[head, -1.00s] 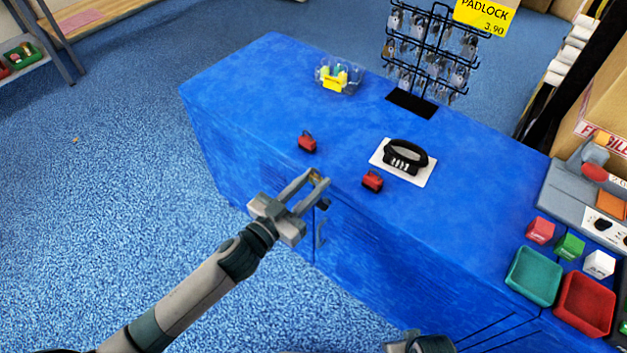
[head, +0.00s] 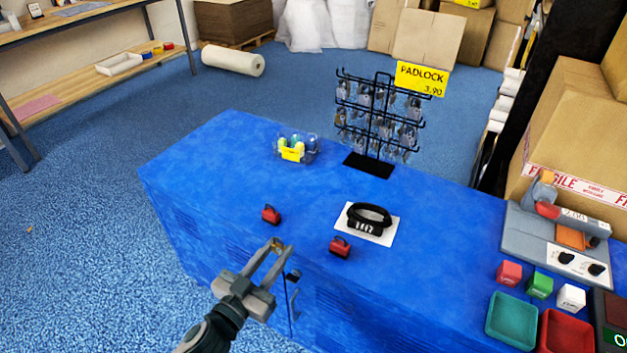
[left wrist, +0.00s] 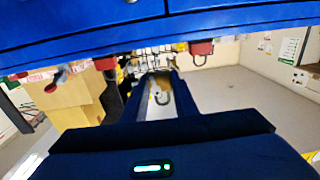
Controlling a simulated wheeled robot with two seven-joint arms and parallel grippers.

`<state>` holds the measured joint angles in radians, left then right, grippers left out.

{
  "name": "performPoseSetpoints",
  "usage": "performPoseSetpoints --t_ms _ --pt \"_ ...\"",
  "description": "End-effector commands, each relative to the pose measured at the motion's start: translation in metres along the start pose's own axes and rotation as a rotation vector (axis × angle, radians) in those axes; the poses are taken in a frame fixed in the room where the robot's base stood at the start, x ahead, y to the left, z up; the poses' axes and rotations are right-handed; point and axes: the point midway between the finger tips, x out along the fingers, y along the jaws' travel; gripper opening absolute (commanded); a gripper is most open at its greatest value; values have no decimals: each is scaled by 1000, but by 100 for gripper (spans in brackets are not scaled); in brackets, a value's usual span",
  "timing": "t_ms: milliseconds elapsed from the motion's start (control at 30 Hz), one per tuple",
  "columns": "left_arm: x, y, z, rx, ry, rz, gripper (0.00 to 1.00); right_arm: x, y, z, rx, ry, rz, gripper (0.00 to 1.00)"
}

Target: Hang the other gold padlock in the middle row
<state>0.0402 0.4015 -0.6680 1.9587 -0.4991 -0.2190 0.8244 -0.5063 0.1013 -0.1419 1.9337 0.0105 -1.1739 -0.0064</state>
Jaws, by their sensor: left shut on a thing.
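My left gripper (head: 276,249) is in front of the blue cabinet's near edge and shut on a small gold padlock (head: 277,243). In the left wrist view the gold padlock (left wrist: 155,84) sits between the fingers with its grey shackle showing. The black wire padlock rack (head: 373,120) stands at the back of the cabinet top, under a yellow PADLOCK 3.90 sign (head: 422,79). Its rows carry several padlocks, too small to tell their colours surely. The gripper is well short of the rack. My right gripper is not in view.
On the blue cabinet top (head: 215,165) are two red padlocks (head: 271,214) (head: 340,246), a black combination lock (head: 368,220) on a white card, and a clear tub (head: 296,148). A scale (head: 550,240), small boxes and trays (head: 511,322) fill the right end.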

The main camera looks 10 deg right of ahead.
Motion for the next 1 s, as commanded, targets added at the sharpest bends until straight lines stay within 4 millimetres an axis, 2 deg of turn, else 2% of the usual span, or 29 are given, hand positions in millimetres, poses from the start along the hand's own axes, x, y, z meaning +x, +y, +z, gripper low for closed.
performPoseSetpoints --t_ms 167,267,400,500,700,1000 --pt "-8 -28 -36 7 19 -122 8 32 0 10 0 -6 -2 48" --pt "-20 -52 -62 10 24 -223 8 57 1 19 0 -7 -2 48" --pt "-46 -88 -95 10 21 -374 8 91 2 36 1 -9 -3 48" --pt "-68 -109 -113 7 14 -466 8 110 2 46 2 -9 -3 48" --pt "-97 -133 -132 -1 -2 -576 8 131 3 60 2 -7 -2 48" --pt "-101 -137 -134 -1 -6 -593 8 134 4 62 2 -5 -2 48"
